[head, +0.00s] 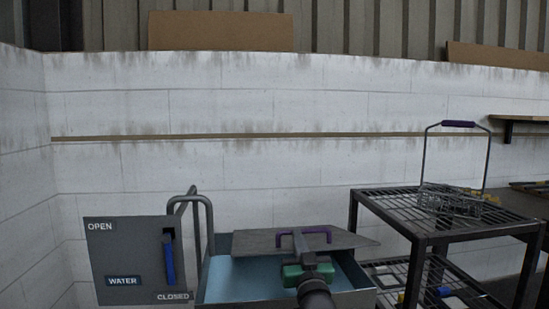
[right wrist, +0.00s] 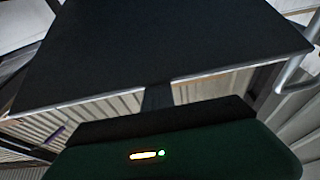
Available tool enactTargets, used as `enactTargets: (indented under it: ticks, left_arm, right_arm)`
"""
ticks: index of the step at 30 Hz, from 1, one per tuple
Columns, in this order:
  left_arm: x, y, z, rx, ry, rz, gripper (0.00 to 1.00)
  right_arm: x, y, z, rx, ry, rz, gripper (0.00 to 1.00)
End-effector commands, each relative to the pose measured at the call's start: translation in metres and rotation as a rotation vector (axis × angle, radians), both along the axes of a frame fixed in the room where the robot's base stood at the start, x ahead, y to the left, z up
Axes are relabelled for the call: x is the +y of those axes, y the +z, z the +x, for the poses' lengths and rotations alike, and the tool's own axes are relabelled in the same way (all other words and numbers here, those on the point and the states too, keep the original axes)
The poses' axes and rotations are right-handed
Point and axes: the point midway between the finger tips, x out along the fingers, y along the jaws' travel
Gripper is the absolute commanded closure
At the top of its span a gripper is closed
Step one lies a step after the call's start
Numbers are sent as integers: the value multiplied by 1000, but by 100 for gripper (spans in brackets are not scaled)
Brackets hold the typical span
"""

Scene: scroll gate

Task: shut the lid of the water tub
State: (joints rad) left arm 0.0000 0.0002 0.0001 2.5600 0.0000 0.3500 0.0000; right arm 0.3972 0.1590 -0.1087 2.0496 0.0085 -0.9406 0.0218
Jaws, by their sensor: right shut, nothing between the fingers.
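The water tub (head: 225,282) stands at the bottom middle of the head view, with a blue inside showing. Its grey lid (head: 255,241) with a purple handle (head: 318,231) is raised above the tub, leaving a gap at the front. My right gripper (head: 298,237), with a green body, is at the lid's near edge and is shut and empty. In the right wrist view the lid (right wrist: 170,45) is a dark plate, and the fingers (right wrist: 157,94) reach up to its edge. I cannot tell whether they touch it. My left gripper is not in view.
A grey panel (head: 125,255) marked OPEN, CLOSED and WATER, with a blue lever (head: 169,262), stands left of the tub. Bent pipes (head: 208,215) rise beside it. A black rack (head: 420,212) holding a wire basket (head: 452,200) stands at right. A white block wall is behind.

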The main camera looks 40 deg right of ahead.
Motion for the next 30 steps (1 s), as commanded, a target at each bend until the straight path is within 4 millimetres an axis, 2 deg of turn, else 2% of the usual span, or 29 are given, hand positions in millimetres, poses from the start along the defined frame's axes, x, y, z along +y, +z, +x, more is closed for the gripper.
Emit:
enactTargets:
  ticks: [1,6,12,19,30]
  left_arm:
    - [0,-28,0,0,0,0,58]
    - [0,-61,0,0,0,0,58]
    - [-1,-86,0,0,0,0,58]
    - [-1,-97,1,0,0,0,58]
    - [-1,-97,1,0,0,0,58]
  right_arm:
    - [0,-30,-3,3,-3,3,100]
    - [3,-61,-10,8,-4,6,100]
    - [5,-88,-14,11,-4,7,100]
    - [5,-102,-15,12,-4,8,100]
    - [5,-103,-14,12,-5,8,100]
